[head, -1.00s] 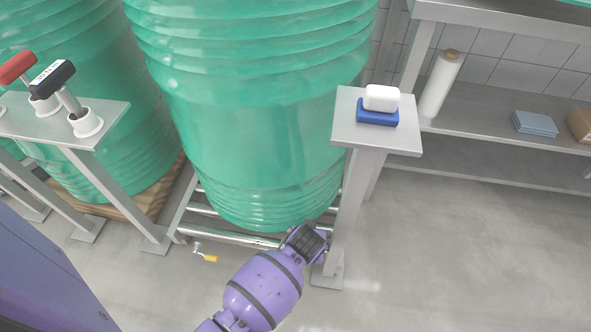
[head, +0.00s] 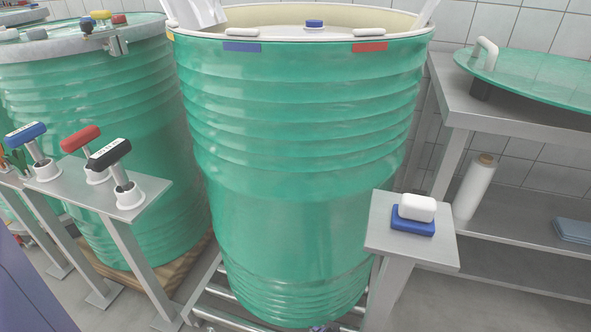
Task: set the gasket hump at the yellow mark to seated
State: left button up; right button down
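The open green drum (head: 305,140) stands in the middle of the head view, with a pale gasket (head: 285,37) around its rim. A yellow mark (head: 170,36) shows at the rim's left edge, partly cut off by the drum's curve; the gasket there is too small to judge. White humps sit on the near rim above a blue mark (head: 242,47) and a red mark (head: 369,47). Only a sliver of a purple arm shows at the bottom edge; neither gripper's fingers are in view.
A stand with blue, red and black-handled tools (head: 110,155) is at left. A small post table (head: 385,235) with a white block on a blue pad (head: 413,218) is at right. A second, lidded drum (head: 100,120) stands behind left. A green lid (head: 530,70) lies on the right bench.

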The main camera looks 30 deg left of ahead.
aim_at(172, 23)
jog(key=u, duration=1.45)
